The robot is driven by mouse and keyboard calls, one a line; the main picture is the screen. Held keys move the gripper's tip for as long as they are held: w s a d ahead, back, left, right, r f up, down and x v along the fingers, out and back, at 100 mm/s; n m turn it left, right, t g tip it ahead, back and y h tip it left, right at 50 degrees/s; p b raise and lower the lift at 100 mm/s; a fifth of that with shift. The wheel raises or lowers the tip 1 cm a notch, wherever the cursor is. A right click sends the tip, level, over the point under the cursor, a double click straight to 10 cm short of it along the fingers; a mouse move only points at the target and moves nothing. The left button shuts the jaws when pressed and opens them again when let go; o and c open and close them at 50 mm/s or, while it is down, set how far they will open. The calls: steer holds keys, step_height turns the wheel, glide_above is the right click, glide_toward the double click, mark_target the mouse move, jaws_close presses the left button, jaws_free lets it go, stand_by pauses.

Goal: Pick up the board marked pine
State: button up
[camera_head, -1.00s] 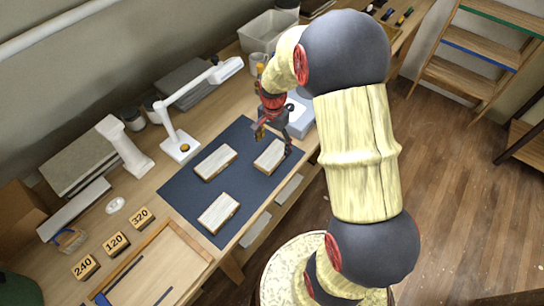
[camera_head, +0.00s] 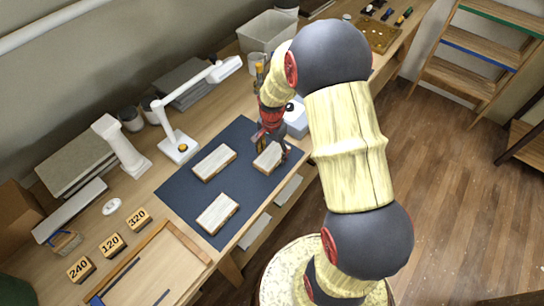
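Three pale wooden boards lie on the dark mat (camera_head: 186,186): one at the upper left (camera_head: 214,161), one at the lower middle (camera_head: 217,213), and one at the right (camera_head: 266,158). No marking on any board is legible, so I cannot tell which one is pine. My gripper (camera_head: 271,149) is at the right board, with its dark fingers low around or beside it.
A white lamp (camera_head: 180,146) and a white column (camera_head: 120,147) stand left of the mat. Blocks marked 320 (camera_head: 138,219), 120 (camera_head: 112,245) and 240 (camera_head: 80,269) sit near a wooden frame (camera_head: 181,237). A grey bin (camera_head: 267,31) stands behind.

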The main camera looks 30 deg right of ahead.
steer(key=c, duration=1)
